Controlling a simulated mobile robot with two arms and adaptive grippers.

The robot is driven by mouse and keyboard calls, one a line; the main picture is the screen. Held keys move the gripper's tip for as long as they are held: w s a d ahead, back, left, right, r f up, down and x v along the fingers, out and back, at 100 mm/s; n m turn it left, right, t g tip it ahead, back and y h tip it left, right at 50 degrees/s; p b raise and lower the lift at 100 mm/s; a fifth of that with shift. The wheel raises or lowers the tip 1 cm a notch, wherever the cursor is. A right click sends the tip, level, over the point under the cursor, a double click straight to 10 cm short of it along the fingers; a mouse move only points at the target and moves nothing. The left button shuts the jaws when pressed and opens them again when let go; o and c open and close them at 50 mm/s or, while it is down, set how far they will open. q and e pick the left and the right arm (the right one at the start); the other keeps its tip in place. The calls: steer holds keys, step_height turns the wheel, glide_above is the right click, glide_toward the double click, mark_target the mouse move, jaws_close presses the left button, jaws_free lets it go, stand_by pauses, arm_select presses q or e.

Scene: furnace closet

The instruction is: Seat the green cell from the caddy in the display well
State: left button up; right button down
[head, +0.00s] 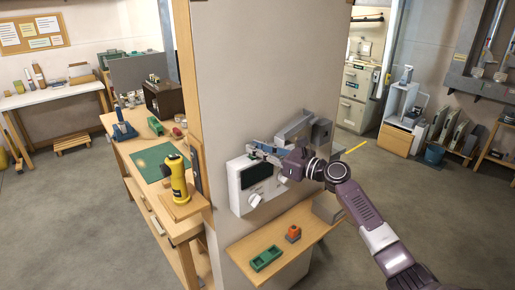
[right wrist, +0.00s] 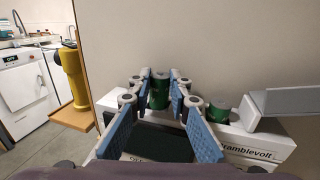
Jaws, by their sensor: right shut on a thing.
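My right gripper (head: 258,148) is at the top edge of the white display unit (head: 238,196) on the pillar. In the right wrist view the gripper (right wrist: 161,76) is shut on a green cell (right wrist: 159,93), upright between the blue fingers. A second green cell (right wrist: 219,110) stands to its right at the top of the unit, near lettering that reads "ramblevolt". The unit's dark screen (head: 258,178) faces out. The green caddy (head: 266,258) lies on the wooden shelf below. The fingers partly hide the well, so I cannot tell whether the held cell touches it. My left gripper is not in view.
The wooden shelf (head: 240,246) also bears an orange item (head: 294,233). A grey bracket-like part (head: 298,128) juts from the pillar behind my gripper. A yellow device (head: 178,180) stands on the bench at the left. Open floor lies right of the pillar.

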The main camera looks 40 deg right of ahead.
steer(key=shift+f+b, duration=0.7)
steer(key=shift+f, duration=0.5)
steer(key=c, duration=1.7)
jaws_free()
steer(key=p+v, duration=0.2)
steer(key=v, duration=0.6)
